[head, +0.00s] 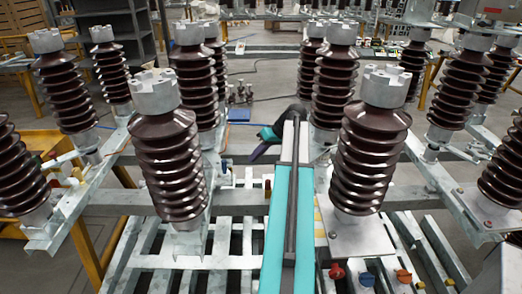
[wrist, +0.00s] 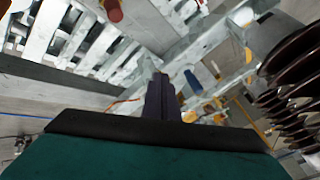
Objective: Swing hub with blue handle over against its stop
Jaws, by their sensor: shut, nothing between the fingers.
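A small blue part (head: 225,166), which looks like the blue handle, shows on the frame just right of the front left brown insulator. Its hub is too small to make out clearly. My gripper (head: 256,156) is in the middle of the head view, pointing down and left, to the right of the blue part and apart from it. In the wrist view my gripper (wrist: 162,84) is shut with nothing between the dark fingers.
Ribbed brown insulators stand close on both sides, at front left (head: 170,165) and front right (head: 369,155). Galvanised beams (head: 115,211) lie below. Red (head: 337,270), blue (head: 367,279) and orange (head: 403,276) knobs sit at the lower right. A yellow cart (head: 38,143) stands left.

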